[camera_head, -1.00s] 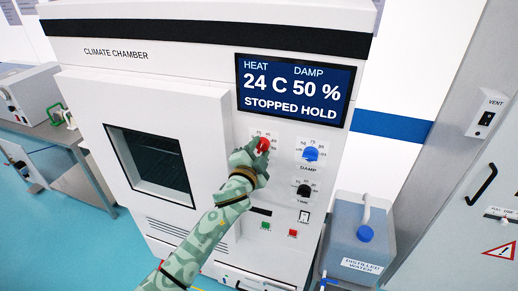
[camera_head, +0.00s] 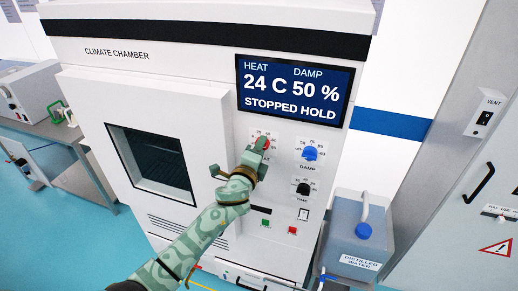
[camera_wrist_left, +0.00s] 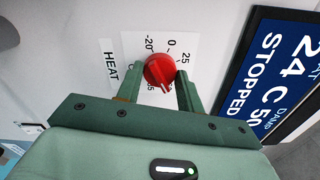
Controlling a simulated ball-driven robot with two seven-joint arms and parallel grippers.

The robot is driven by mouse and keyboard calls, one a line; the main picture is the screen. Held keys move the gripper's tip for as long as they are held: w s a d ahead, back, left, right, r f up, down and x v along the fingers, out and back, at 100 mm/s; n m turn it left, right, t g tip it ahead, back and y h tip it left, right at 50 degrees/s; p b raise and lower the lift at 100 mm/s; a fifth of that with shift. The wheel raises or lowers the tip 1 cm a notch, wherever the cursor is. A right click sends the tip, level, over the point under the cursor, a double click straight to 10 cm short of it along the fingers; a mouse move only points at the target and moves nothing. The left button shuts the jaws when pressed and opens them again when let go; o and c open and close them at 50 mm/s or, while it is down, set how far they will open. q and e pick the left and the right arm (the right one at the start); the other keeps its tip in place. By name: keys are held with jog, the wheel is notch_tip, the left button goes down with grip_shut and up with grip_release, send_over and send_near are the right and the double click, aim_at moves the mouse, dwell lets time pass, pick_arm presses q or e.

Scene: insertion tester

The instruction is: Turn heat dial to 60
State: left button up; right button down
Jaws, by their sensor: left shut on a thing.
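The red heat dial (camera_head: 266,144) is on the front panel of the climate chamber, below its display and left of the blue damp dial. My left gripper (camera_head: 259,151) is shut on it and partly covers it in the head view. In the left wrist view the heat dial (camera_wrist_left: 159,70) sits between the two fingers (camera_wrist_left: 160,82). A pale mark on it points toward the gripper's palm. Scale marks -20, 0 and 25 show; other marks are partly hidden by the fingers. The display (camera_head: 295,90) reads 24 C, 50 %, STOPPED HOLD. My right gripper is not in view.
The blue damp dial (camera_head: 310,153) and black time dial (camera_head: 303,189) are close to the right of my gripper. Green (camera_head: 266,223) and red (camera_head: 292,231) buttons are below. A distilled water container (camera_head: 357,240) stands at the right. The chamber door window (camera_head: 152,165) is left.

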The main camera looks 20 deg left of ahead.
pick_arm(q)
jog(key=shift+f+m, duration=0.1)
jog(key=shift+m, duration=0.3)
jog(key=o, duration=1)
jog(key=shift+s, duration=0.1)
jog(key=s, duration=1.6)
jog(key=shift+a, duration=0.25)
jog(key=shift+s, duration=0.1)
